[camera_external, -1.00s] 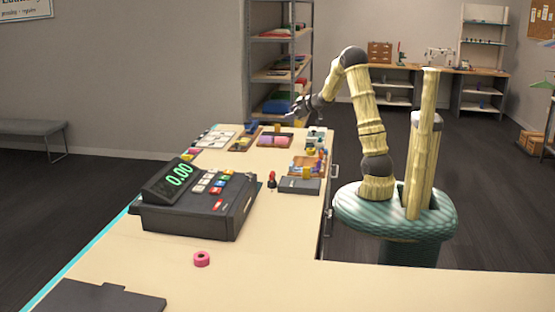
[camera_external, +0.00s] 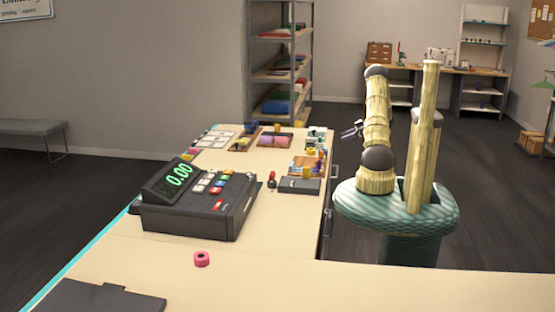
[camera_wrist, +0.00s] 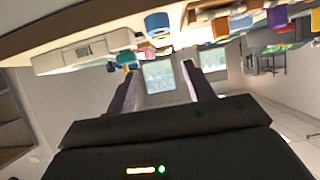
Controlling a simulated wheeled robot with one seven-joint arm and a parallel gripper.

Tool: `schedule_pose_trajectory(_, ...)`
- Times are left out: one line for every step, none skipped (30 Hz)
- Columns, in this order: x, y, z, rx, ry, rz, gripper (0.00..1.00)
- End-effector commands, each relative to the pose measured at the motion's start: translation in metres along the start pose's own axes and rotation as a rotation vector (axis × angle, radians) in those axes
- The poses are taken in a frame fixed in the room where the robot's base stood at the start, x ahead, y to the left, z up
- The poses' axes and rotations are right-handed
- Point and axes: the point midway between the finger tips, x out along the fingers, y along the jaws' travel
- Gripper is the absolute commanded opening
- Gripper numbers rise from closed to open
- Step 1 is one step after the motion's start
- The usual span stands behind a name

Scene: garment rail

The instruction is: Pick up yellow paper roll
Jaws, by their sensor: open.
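A small yellow round item (camera_external: 311,151), which looks like the yellow paper roll, sits toward the far right of the counter (camera_external: 262,242); it is too small to be sure. My gripper (camera_external: 351,131) is off the counter's right edge, to the right of that item and apart from it. In the wrist view my gripper (camera_wrist: 163,72) has its two fingers spread with nothing between them. The wrist view is tilted, and I cannot tell the yellow roll there with certainty.
A cash register (camera_external: 205,200) and a pink roll (camera_external: 201,259) stand on the nearer counter. A grey flat box (camera_external: 299,186), a red stamp-like item (camera_external: 272,180) and several small items crowd the right edge. Shelves (camera_external: 280,72) stand behind.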

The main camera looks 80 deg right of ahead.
Motion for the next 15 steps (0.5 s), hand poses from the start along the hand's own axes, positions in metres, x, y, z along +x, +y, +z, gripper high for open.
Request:
schedule_pose_trajectory(0.000,0.000,0.001,0.000,0.000,0.002,0.52)
schedule_pose_trajectory(0.000,0.000,0.002,0.000,-0.001,0.002,0.52)
schedule_pose_trajectory(0.000,0.000,0.001,-0.001,-0.001,0.002,0.52)
schedule_pose_trajectory(0.000,0.000,0.001,-0.001,-0.001,0.003,0.52)
schedule_pose_trajectory(0.000,0.000,0.001,-0.001,-0.001,0.003,0.52)
schedule_pose_trajectory(0.000,0.000,0.001,-0.001,-0.001,0.003,0.52)
schedule_pose_trajectory(0.000,0.000,0.001,-0.001,-0.001,0.003,0.52)
schedule_pose_trajectory(0.000,0.000,0.001,-0.001,-0.001,0.003,0.52)
schedule_pose_trajectory(0.001,0.000,0.001,-0.001,-0.001,0.003,0.52)
schedule_pose_trajectory(0.002,0.000,0.001,-0.001,-0.001,0.002,0.52)
schedule_pose_trajectory(0.004,0.000,0.001,-0.001,-0.001,0.002,0.52)
schedule_pose_trajectory(0.007,0.000,0.001,-0.001,-0.001,0.002,0.52)
schedule_pose_trajectory(0.010,0.000,0.001,-0.001,-0.001,0.002,0.52)
schedule_pose_trajectory(0.014,0.000,0.000,0.000,0.000,0.001,0.52)
schedule_pose_trajectory(0.020,0.000,0.000,0.000,0.000,0.001,0.52)
